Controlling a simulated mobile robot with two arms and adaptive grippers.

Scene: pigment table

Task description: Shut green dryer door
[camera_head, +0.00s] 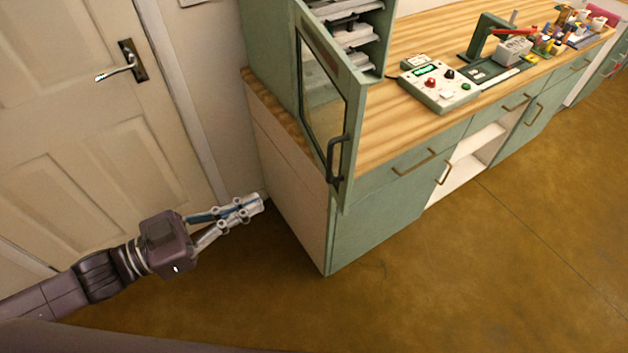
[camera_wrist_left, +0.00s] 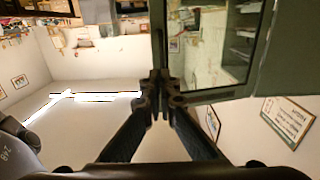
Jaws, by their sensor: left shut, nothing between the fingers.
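The green dryer (camera_head: 270,45) stands on the left end of the wooden counter, with pale trays (camera_head: 350,30) on shelves inside. Its glass-paned green door (camera_head: 325,95) is open and swung out past the counter's front. A dark handle (camera_head: 338,160) is on the door's free edge. My left gripper (camera_head: 258,203) is shut and empty, left of the door and lower in the head view, beside the cabinet's pale side. In the left wrist view the door's glass (camera_wrist_left: 215,60) shows just beyond the shut fingertips (camera_wrist_left: 160,80); I cannot tell if they touch it. My right gripper is not in view.
A control box (camera_head: 440,85) with buttons and a green press (camera_head: 490,40) stand on the counter (camera_head: 400,115). Small coloured items crowd its far end. A cream room door (camera_head: 75,110) is at the left. The brown floor (camera_head: 450,270) in front is clear.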

